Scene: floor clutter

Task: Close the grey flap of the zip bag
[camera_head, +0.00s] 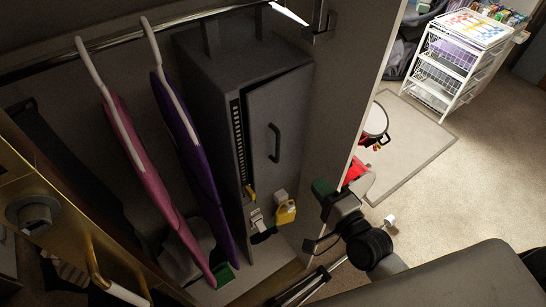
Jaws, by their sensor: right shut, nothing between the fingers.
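The zip bag (244,50) is a tall dark grey case standing upright inside the closet, with two straps or handles on top. Its grey flap (290,115) is a front panel with a dark loop handle. The flap stands partly open, with a dark gap along its left edge and a pale toothed strip (239,135) beside the gap. My right gripper (323,190) is low and to the right of the flap, apart from it in the picture. It is shut and empty. My left gripper is not in view.
A pink garment (148,185) and a purple garment (190,140) hang left of the bag. A yellow bottle (285,212) and small items stand below the flap. A closet wall edge (350,110) stands right. A white wire drawer rack (450,65) is at the back right.

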